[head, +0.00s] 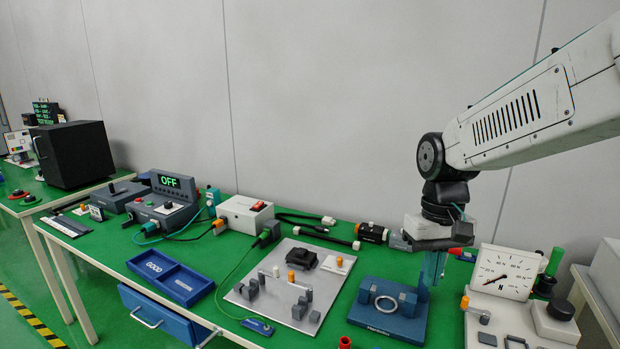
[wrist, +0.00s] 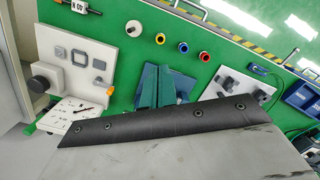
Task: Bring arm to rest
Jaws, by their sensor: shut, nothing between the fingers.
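My arm reaches in from the upper right of the head view and bends down at a dark wrist joint. My gripper (head: 428,285) points down with its teal fingers shut and empty. In the head view it overlaps the right side of a blue fixture (head: 400,323) with a pale ring on it. I cannot tell how far above the fixture the fingertips are. In the wrist view my gripper (wrist: 163,80) shows as teal fingers over the same blue fixture, with part of my wrist covering the bottom of the picture.
A white gauge panel (head: 514,275) stands right of the gripper. A grey plate (head: 288,292) with blocks lies left, then a blue tray (head: 170,278), a white box (head: 244,216) and a console reading OFF (head: 165,205). Red, blue and yellow round parts (wrist: 182,47) lie near the table edge.

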